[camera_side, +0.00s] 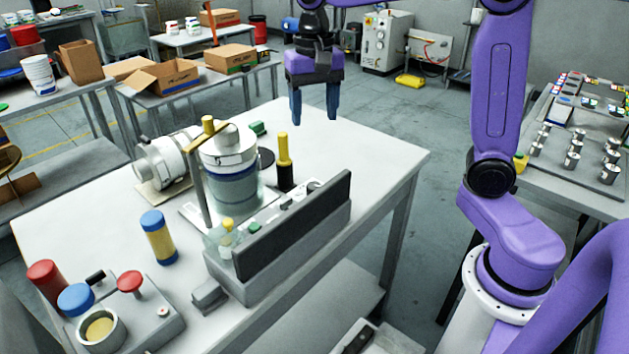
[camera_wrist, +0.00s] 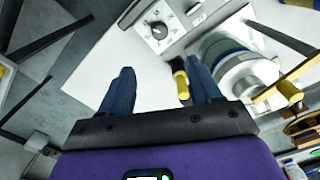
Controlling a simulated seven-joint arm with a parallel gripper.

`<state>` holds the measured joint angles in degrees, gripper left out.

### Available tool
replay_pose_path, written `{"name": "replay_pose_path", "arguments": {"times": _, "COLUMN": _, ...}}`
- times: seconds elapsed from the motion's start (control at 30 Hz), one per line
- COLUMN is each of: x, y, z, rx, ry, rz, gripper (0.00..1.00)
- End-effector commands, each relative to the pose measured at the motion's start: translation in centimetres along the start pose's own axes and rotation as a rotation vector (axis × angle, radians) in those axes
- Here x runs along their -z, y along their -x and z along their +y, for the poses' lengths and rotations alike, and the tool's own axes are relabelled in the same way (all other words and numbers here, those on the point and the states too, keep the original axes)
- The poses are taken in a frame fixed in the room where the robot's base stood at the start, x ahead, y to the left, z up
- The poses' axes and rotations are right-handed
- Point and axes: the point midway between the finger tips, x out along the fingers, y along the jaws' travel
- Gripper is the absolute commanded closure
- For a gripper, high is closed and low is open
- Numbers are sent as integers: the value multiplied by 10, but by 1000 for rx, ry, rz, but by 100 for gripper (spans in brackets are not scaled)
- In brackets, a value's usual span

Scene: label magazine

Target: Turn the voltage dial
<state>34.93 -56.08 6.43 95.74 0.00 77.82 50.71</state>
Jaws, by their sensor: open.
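In the wrist view a round dark dial (camera_wrist: 158,30) with a pale pointer mark sits on a light panel near the top. I take it as the voltage dial. I cannot make out this dial in the side view, where a long grey box (camera_side: 235,284) with an upright black plate (camera_side: 297,226) stands at the table's right edge. My gripper (camera_side: 314,106) is open and empty, fingers down, near the table's far end. In the wrist view my gripper (camera_wrist: 160,70) has its two blue fingers apart, with the dial beyond the tips, not touched.
A yellow-and-blue cylinder (camera_side: 158,238) and a grey box with red and blue knobs (camera_side: 160,318) are nearer. The white table (camera_side: 350,150) is bare at its far right.

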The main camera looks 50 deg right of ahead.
Motion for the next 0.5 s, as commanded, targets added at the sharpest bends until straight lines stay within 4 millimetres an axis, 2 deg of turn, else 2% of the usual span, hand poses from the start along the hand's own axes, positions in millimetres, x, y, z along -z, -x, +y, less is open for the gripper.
{"name": "replay_pose_path", "arguments": {"times": 0.17, "x": -1, "y": -24, "z": 1, "rx": -5, "ry": 3, "rz": -4, "gripper": 37}}
{"name": "replay_pose_path", "arguments": {"times": 0.5, "x": -2, "y": -88, "z": 2, "rx": -5, "ry": 5, "rz": -4, "gripper": 37}}
